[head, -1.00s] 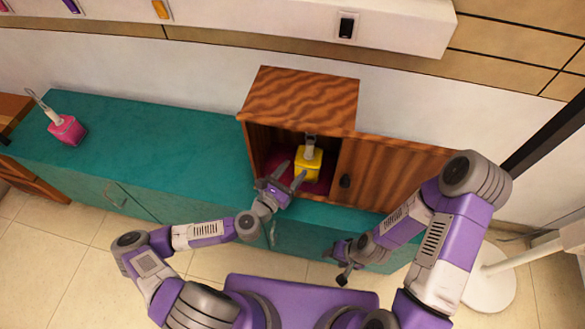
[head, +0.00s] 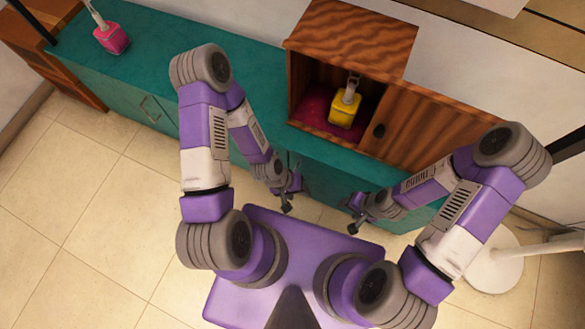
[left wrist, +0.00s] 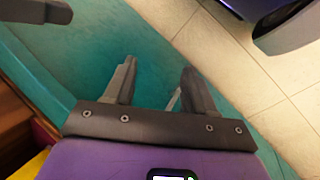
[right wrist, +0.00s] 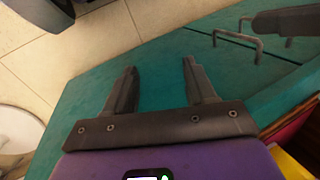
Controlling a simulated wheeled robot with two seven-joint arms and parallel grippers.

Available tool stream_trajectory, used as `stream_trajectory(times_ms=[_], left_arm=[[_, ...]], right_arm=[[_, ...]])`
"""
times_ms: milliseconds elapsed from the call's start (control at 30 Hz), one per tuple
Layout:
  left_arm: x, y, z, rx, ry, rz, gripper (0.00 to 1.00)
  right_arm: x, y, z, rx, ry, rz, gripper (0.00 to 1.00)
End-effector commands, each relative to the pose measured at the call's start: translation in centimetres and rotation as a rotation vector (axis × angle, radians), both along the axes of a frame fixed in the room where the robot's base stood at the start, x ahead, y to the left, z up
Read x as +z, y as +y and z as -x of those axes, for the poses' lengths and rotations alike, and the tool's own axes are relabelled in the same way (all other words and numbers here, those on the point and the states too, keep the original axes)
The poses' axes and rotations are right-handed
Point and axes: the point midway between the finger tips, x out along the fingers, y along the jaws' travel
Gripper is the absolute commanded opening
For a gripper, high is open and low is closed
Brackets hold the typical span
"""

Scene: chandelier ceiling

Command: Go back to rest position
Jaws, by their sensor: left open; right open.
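My left gripper (head: 291,192) is open and empty, held in front of the teal cabinet and clear of the wooden box. In the left wrist view its two fingers (left wrist: 158,85) stand apart with nothing between them. My right gripper (head: 353,214) is also open and empty, in front of the cabinet to the right of the left one. In the right wrist view its fingers (right wrist: 160,90) are apart with only the teal cabinet behind them. Both arms are folded with their elbows raised. A yellow bottle-like object (head: 345,108) stands inside the wooden box (head: 352,35), apart from both grippers.
The teal cabinet (head: 150,62) carries a pink bottle-like object (head: 111,38) far left. A pole stand's white base (head: 495,262) is at right. Tiled floor (head: 75,220) is free at left.

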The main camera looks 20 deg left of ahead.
Motion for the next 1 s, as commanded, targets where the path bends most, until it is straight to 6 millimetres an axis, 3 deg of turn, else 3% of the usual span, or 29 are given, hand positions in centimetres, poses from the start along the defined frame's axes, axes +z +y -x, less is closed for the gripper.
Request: stream_trajectory(times_ms=[167, 500, 867, 1000], left_arm=[[0.4, 1.7, -0.3, -0.101, -0.037, -0.075, 0.55], [0.7, 1.8, -0.3, -0.106, -0.037, -0.077, 0.55], [6.6, 1.7, -0.3, -0.105, -0.037, -0.076, 0.55], [7.3, 1.7, -0.3, -0.105, -0.037, -0.076, 0.55]], right_arm=[[0.0, 0.0, 0.0, 0.000, 0.000, 0.000, 0.55], [0.3, 0.0, 0.0, 0.000, 0.000, 0.000, 0.55], [6.2, 0.0, 0.0, 0.000, 0.000, 0.000, 0.55], [6.9, 0.0, 0.0, 0.000, 0.000, 0.000, 0.55]])
